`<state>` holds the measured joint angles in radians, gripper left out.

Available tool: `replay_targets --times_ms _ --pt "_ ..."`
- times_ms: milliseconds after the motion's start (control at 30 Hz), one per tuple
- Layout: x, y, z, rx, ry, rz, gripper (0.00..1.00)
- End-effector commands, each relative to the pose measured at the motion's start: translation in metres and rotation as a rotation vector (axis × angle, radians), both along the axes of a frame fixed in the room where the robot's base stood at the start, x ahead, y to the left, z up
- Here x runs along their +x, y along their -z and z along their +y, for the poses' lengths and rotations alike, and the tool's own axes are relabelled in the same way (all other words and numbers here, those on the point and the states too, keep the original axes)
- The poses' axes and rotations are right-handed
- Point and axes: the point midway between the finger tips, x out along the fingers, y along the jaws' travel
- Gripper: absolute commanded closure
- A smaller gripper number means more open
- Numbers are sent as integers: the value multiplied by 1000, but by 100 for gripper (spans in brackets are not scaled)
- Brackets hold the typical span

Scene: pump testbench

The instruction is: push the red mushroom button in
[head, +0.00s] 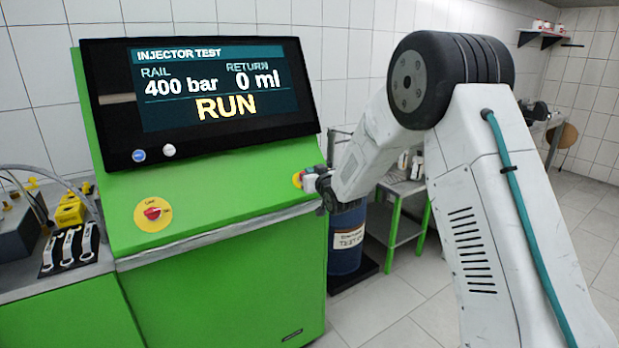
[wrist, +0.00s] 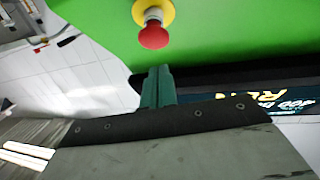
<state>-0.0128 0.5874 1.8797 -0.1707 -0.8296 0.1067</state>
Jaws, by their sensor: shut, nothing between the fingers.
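The red mushroom button (wrist: 153,36) stands out from its yellow collar (wrist: 153,12) on the green panel in the wrist view. In the head view only a bit of the yellow collar (head: 297,180) shows at the panel's right end; my gripper hides most of the button. My gripper (wrist: 158,70) has its teal fingers shut together with nothing between them. In the wrist view the fingertips lie just below the button, with a visible gap in the picture. In the head view my gripper (head: 312,181) is right beside the button; I cannot tell whether they touch.
The screen (head: 205,95) above the panel reads RUN, 400 bar and 0 ml. A red rotary knob (head: 153,213) on a yellow plate sits at the panel's left. A blue drum (head: 346,240) stands right of the green bench. Tools lie on the left counter.

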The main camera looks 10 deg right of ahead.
Motion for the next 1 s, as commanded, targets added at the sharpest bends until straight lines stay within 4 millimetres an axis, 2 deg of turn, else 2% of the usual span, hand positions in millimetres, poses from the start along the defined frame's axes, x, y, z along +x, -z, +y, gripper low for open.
replay_targets --times_ms 33,200,633,867,1000 --pt "4 8 1 0 0 3 100" --pt "14 18 2 0 0 2 100" --pt "16 20 2 0 1 1 100" --pt "31 37 6 0 0 1 100" --pt "32 37 6 0 0 2 100"
